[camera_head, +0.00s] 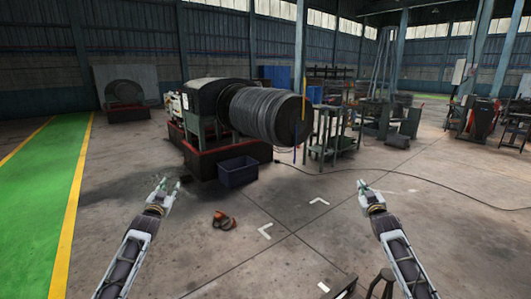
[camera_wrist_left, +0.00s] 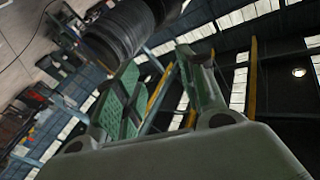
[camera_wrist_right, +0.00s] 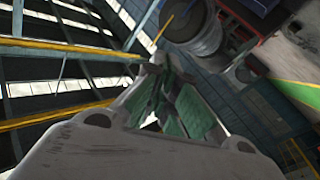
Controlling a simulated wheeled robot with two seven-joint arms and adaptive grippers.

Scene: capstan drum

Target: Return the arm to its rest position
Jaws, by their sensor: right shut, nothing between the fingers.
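My left gripper (camera_head: 167,185) is held out over the floor at the left of the head view. Its fingers stand apart with nothing between them, and the left wrist view shows the gap between the green finger pads (camera_wrist_left: 162,95). My right gripper (camera_head: 363,186) is held out to the right of the middle. Its fingers are together and empty, and they also show in the right wrist view (camera_wrist_right: 163,80). Both arms reach forward from the bottom of the head view, apart from each other. Neither gripper touches anything.
The capstan drum (camera_head: 270,115) stands ahead on its red base. A dark blue crate (camera_head: 238,172) and an orange-brown object (camera_head: 224,220) are on the floor between my arms. A green cart (camera_head: 330,133) stands right of the drum. A black cable (camera_head: 420,184) crosses the floor at the right.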

